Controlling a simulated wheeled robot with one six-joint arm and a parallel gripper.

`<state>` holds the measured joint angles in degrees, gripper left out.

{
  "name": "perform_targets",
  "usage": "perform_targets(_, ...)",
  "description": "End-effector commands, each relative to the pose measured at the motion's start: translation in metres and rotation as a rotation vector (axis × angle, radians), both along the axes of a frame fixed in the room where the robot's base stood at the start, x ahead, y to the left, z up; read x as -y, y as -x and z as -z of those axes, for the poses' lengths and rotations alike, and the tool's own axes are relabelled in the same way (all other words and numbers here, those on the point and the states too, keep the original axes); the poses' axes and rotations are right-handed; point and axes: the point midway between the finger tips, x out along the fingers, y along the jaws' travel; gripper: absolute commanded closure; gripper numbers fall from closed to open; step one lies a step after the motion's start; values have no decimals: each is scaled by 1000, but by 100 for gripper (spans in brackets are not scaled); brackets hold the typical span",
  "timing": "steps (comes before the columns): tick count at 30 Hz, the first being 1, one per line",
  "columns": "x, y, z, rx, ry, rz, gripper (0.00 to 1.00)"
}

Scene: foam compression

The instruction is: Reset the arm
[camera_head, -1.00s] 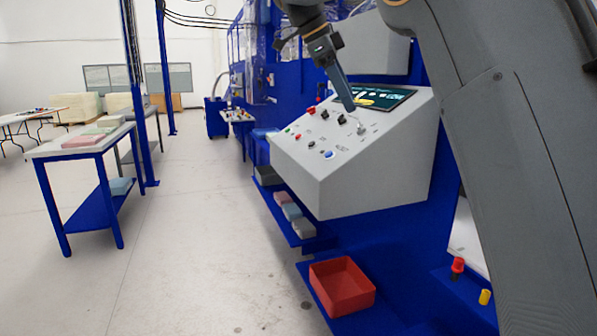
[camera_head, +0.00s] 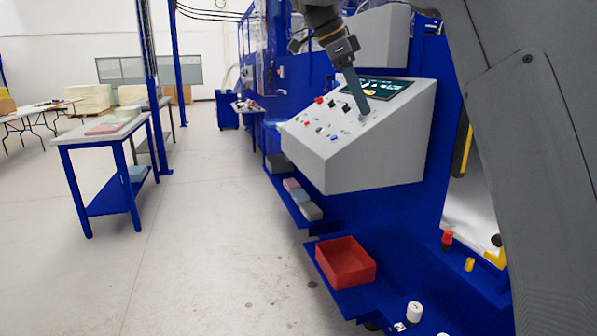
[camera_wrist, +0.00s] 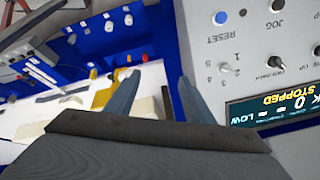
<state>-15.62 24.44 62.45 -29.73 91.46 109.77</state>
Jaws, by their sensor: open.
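My gripper (camera_head: 357,92) reaches down in front of the grey control panel (camera_head: 335,175) in the head view, close to its sloped face. In the wrist view my gripper (camera_wrist: 158,85) has its two fingers apart with nothing between them. The right finger is beside the panel face. That face shows a blue button (camera_wrist: 220,18) marked RESET, a numbered selector switch (camera_wrist: 226,68), a JOG knob (camera_wrist: 277,5) and a screen (camera_wrist: 275,112) reading STOPPED. Whether a finger touches the panel cannot be told.
A red bin (camera_head: 345,262) sits on a low blue shelf below the panel. Foam blocks (camera_head: 302,200) lie on another low shelf. A table (camera_head: 100,140) stands at left, with clear floor (camera_head: 210,230) between. Red and yellow knobs (camera_head: 447,238) are at lower right.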

Motion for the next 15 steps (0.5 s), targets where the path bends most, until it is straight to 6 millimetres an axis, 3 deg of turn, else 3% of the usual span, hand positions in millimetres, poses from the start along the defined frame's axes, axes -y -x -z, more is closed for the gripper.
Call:
perform_targets(8, 10, 14, 40, -124, -21, -204, 52)
perform_targets(15, 21, 49, 104, -281, -68, -498, 52)
